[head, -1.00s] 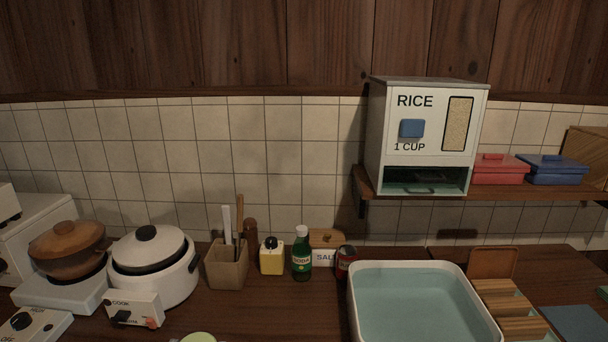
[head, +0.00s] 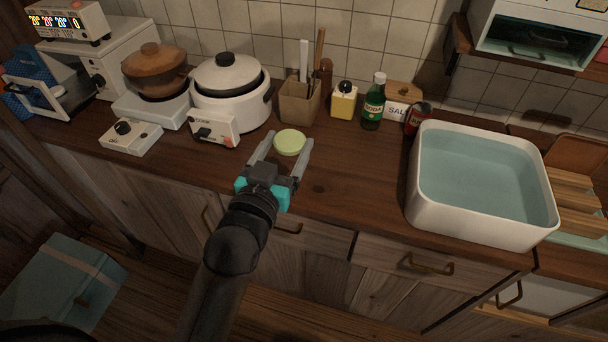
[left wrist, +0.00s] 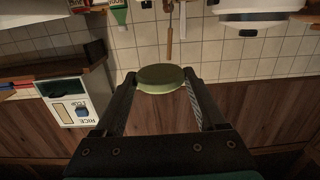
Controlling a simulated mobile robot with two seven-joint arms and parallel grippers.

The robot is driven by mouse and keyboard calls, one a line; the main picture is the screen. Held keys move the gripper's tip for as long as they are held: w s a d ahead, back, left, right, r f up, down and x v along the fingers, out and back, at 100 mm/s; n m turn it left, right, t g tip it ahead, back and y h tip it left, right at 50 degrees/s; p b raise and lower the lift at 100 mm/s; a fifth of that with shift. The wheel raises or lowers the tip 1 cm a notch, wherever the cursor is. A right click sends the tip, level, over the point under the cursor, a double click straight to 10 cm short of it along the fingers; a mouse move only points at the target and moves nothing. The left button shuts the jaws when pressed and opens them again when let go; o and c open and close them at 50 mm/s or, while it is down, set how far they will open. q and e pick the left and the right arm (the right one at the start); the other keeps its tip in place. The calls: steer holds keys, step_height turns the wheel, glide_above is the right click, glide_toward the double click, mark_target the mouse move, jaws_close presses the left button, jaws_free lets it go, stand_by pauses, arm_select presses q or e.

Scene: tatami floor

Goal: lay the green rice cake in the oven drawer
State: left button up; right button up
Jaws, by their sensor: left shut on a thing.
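The green rice cake (head: 290,143) is a pale green round disc. My left gripper (head: 287,140) is shut on it, with one finger on each side, over the counter in front of the utensil box. In the left wrist view the cake (left wrist: 161,78) sits between the fingertips. The white oven (head: 112,58) stands at the far left of the counter. A white-framed part with a handle (head: 42,98) sticks out from its front; its inside is mostly hidden. My right gripper is out of view.
A stove with a brown pot (head: 154,70), a knob box (head: 131,137) and a white rice cooker (head: 233,95) stand between the cake and the oven. A water-filled basin (head: 480,235) is at the right. The counter's front strip is largely clear.

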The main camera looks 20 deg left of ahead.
arm_select(q)
glide_above(301, 183)
stand_by(0.4)
step_height(301, 183, down, 15)
steer(key=b, duration=0.5)
steer(key=shift+f, duration=0.15)
step_height(301, 183, down, 4)
steer(key=shift+f+b, duration=0.1)
steer(key=shift+b, duration=0.65)
steer(key=shift+f, duration=0.2)
steer(key=o, duration=1.3)
